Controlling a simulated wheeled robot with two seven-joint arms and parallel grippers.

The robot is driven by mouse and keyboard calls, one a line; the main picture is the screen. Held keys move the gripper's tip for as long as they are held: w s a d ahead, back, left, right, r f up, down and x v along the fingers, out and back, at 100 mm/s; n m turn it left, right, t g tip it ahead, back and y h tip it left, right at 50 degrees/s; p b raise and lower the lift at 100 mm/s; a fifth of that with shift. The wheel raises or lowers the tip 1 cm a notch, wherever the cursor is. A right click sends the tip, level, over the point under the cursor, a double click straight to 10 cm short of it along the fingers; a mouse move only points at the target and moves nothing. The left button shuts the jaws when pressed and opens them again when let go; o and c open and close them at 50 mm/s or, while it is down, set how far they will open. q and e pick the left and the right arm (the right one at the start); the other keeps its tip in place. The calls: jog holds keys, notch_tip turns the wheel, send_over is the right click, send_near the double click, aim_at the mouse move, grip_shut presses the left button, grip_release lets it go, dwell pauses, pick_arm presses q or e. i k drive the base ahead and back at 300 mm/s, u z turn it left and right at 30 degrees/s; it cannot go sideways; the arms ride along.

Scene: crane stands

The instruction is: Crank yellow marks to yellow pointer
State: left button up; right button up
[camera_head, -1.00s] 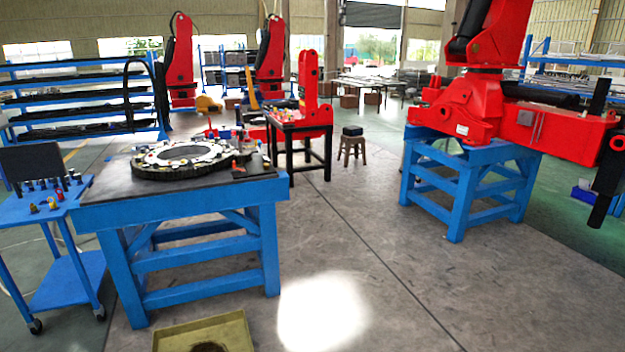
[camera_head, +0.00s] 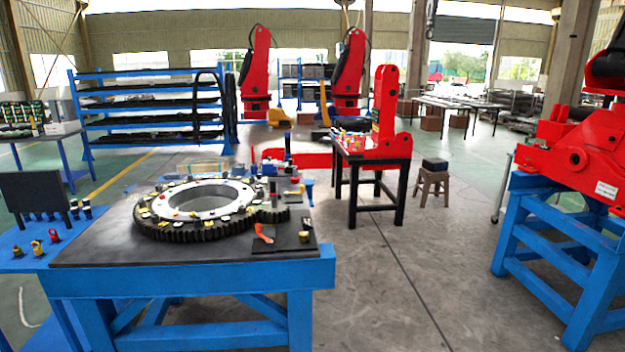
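A large dark toothed ring gear (camera_head: 155,228) with a pale inner ring (camera_head: 164,207) lies flat on the black top of a blue table (camera_head: 190,280) at the left. Small coloured pieces sit around the ring; I cannot tell which are yellow marks or which is the yellow pointer. A small pinion-like part (camera_head: 272,214) sits at the gear's right edge. An orange-red handle-like piece (camera_head: 264,233) and a small yellowish part (camera_head: 304,236) are on a dark plate (camera_head: 284,244) at the table's right front. Neither of my grippers is in view.
A blue cart (camera_head: 35,246) with small knobs stands left of the table. A black-framed table (camera_head: 372,161) with red parts and a stool (camera_head: 431,184) stand behind. A red machine on a blue stand (camera_head: 560,250) is at the right. Grey floor (camera_head: 430,270) between them is clear.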

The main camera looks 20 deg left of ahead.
aim_at(276, 212)
jog(key=i, duration=2.3)
jog(key=u, duration=2.45)
